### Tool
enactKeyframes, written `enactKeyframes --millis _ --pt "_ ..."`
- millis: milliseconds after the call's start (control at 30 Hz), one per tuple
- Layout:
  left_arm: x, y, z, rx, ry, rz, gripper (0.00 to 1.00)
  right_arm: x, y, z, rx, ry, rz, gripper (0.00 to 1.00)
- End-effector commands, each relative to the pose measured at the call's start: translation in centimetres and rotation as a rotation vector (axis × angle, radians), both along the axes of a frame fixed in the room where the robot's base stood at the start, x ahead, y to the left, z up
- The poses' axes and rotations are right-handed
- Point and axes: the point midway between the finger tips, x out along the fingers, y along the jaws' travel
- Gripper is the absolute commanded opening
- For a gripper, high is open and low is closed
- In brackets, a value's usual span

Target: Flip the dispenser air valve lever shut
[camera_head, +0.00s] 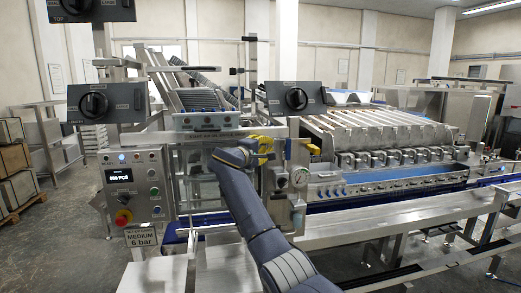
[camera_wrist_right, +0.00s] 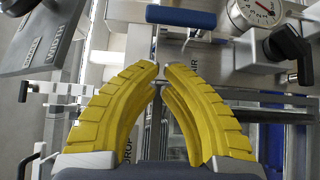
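My right gripper (camera_head: 268,147) has yellow fingers and is in front of the machine's front panel, left of the pressure gauge (camera_head: 301,177). In the right wrist view its fingertips (camera_wrist_right: 161,68) almost meet, with nothing clearly held between them. A small yellow piece (camera_head: 310,147) sits above the gauge; it may be the valve lever, but I cannot tell for sure. In the wrist view a blue handle (camera_wrist_right: 180,17) lies beyond the fingertips, apart from them, with the gauge (camera_wrist_right: 255,12) and a black knob (camera_wrist_right: 288,45) to its right. My left gripper is not in view.
A control box (camera_head: 136,185) with a display and red stop button stands at the left. Dark panels with rotary knobs (camera_head: 296,98) stick out above the arm. The conveyor and lanes (camera_head: 385,135) lie at right. A metal ledge (camera_head: 400,210) runs along the front.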

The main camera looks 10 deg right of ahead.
Motion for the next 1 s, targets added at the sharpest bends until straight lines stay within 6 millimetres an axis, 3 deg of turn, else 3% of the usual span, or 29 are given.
enactKeyframes --millis 300,1000 --pt "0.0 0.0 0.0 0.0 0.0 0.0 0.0 0.0 -3.2 0.0 -0.001 0.0 -0.002 0.0" --pt "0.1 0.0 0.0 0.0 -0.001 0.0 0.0 -0.1 -4.7 0.0 0.008 0.001 -0.007 0.0"
